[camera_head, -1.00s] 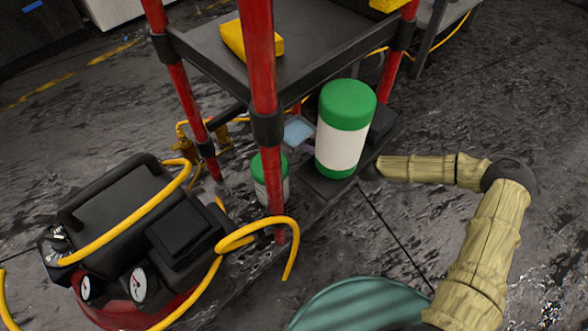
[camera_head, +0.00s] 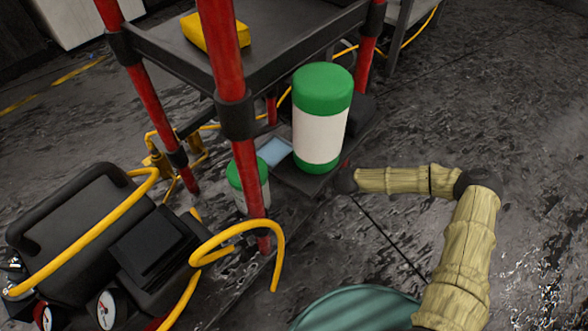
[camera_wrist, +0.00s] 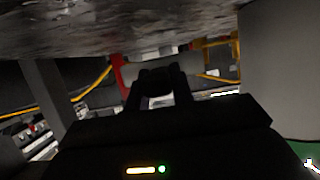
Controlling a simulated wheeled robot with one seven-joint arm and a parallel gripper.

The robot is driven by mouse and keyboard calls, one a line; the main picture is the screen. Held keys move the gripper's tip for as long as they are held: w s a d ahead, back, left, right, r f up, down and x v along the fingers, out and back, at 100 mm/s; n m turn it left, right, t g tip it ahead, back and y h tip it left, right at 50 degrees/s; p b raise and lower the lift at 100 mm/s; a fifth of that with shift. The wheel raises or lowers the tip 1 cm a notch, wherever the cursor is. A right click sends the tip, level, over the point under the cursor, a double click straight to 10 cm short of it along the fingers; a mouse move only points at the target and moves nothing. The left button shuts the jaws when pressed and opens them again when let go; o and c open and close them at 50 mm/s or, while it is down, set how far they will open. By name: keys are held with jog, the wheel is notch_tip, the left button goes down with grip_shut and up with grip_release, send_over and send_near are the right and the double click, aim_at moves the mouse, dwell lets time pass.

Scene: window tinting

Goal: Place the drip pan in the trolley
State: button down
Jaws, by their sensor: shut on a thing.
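The trolley has red posts and dark shelves (camera_head: 290,50). My arm reaches in from the right at its lower level. A small light-blue pan-like piece (camera_head: 274,151), seemingly the drip pan, shows low between the posts, left of a large green-and-white container. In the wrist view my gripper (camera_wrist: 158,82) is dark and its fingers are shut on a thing. A grey edge-on shape (camera_wrist: 188,68) at the fingertips may be the pan. In the head view the fingers are hard to make out against the dark lower shelf, so their contact with the pan is unclear.
The large container (camera_head: 320,125) stands close beside my wrist. A smaller green-lidded jar (camera_head: 247,182) is behind the front post. A yellow block (camera_head: 215,33) lies on the upper shelf. A black machine with a yellow hose (camera_head: 100,230) stands left. The right floor is open.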

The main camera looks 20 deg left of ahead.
jog(key=shift+f+b, duration=0.35)
jog(key=shift+f, duration=0.55)
jog(key=shift+f, duration=0.65)
jog(key=c, duration=1.2)
grip_release()
jog(key=shift+a+f, duration=0.1)
jog(key=shift+r, duration=0.3)
jog(key=shift+s+d+r, duration=0.1)
jog(key=shift+d+r, duration=0.1)
jog(key=shift+r, duration=0.1)
jog(key=p+v, duration=0.2)
jog(key=v, duration=0.1)
jog(key=p+v, duration=0.2)
jog(key=v, duration=0.2)
jog(key=p+v, duration=0.2)
jog(key=v, duration=0.1)
jog(key=shift+s+d+r+p, duration=0.1)
jog(key=shift+d+r+p, duration=0.2)
jog(key=shift+r, duration=0.15)
jog(key=shift+s+d, duration=0.25)
jog(key=shift+d, duration=0.2)
